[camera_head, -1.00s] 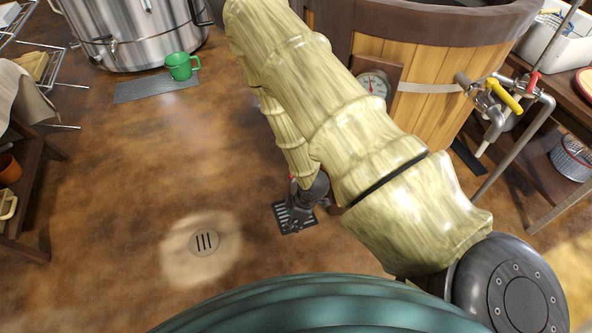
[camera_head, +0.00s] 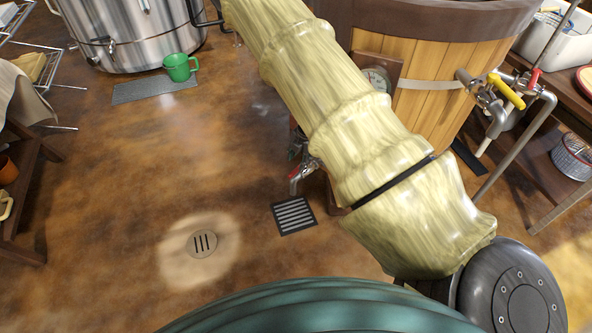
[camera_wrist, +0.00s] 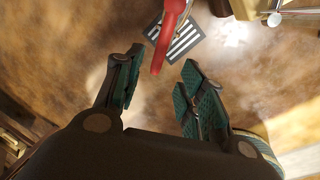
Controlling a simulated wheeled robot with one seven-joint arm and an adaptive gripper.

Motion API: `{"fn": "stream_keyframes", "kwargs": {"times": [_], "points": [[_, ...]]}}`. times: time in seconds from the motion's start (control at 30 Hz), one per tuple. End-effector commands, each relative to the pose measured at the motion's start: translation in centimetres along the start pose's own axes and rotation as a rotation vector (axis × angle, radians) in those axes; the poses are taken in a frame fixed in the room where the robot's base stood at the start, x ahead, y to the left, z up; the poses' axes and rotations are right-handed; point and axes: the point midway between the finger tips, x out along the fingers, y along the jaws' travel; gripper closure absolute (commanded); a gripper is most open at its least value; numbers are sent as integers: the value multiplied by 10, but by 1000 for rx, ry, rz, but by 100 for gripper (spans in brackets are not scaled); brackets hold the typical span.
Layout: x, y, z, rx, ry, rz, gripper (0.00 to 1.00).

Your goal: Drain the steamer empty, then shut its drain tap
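A round wooden tub (camera_head: 436,110) with a dark rim and a dial gauge (camera_head: 376,80) stands at upper right in the head view; I take it for the steamer. A tap (camera_head: 303,172) with a red part sits low at its left, above a dark floor grate (camera_head: 294,215). No stream shows below it in the head view. In the wrist view, a red lever (camera_wrist: 167,38) points down towards the gap between my fingers, with the grate (camera_wrist: 183,42) behind it. My gripper (camera_wrist: 157,80) is open and empty. In the head view my arm hides the gripper.
A yellow-handled tap (camera_head: 506,92) with pipework is on the tub's right side. A steel vat (camera_head: 135,35) stands at upper left, with a green mug (camera_head: 180,67) on a grey mat (camera_head: 140,91). A round drain (camera_head: 203,244) lies in open floor. A wooden shelf is at left.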

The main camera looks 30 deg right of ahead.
Motion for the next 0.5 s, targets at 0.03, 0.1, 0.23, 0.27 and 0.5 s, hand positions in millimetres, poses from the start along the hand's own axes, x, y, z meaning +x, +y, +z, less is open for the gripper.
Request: {"fn": "stream_keyframes", "kwargs": {"times": [0.03, 0.1, 0.23, 0.27, 0.5], "points": [[12, -1, 0, 0, 2, -1, 60], [24, -1, -1, 1, 2, 0, 60], [44, -1, 0, 1, 1, 0, 60], [48, -1, 0, 1, 1, 0, 60], [72, 0, -1, 1, 1, 0, 60]]}}
